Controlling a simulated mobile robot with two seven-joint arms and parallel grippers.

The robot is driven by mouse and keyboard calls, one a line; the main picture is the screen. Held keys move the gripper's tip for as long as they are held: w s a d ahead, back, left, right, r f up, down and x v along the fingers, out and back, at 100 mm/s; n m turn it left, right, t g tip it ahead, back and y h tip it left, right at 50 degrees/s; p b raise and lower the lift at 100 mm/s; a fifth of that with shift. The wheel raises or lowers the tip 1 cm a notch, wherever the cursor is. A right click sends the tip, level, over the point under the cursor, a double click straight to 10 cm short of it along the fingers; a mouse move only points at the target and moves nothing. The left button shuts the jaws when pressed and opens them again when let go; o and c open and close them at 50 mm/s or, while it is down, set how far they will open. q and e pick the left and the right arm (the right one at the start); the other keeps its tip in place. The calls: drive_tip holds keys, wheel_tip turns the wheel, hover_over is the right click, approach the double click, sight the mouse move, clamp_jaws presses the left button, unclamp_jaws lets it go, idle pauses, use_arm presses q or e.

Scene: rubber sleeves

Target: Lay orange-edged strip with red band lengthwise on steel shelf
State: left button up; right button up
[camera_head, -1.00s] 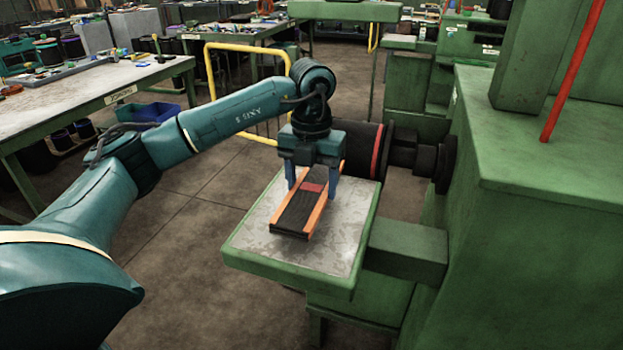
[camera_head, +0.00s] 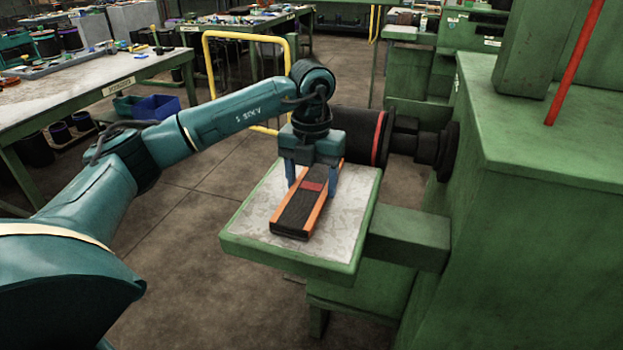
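The orange-edged strip (camera_head: 294,212) is a long black piece with orange long sides and a red band (camera_head: 312,187) across it. It lies flat or very close over the steel shelf (camera_head: 258,221), its near end pointing toward the shelf's front edge. My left gripper (camera_head: 312,188) points down over the far part of the strip. Its two blue fingers stand on either side of the orange edges and appear shut on the strip. The strip's far end is partly hidden under the gripper. Any small gap beneath the strip is hard to judge. My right gripper is out of view.
The shelf has a green rim and is beside a large green machine (camera_head: 540,160) on the right. A black roller with a red ring (camera_head: 378,145) sits just behind the shelf. A yellow rail (camera_head: 250,45) and a cluttered table (camera_head: 90,95) stand farther left.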

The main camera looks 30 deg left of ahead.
use_arm(q)
drive_tip(key=o, duration=0.5)
wheel_tip(320, 180, up, 13)
drive_tip(key=p, duration=0.1)
idle(0.3)
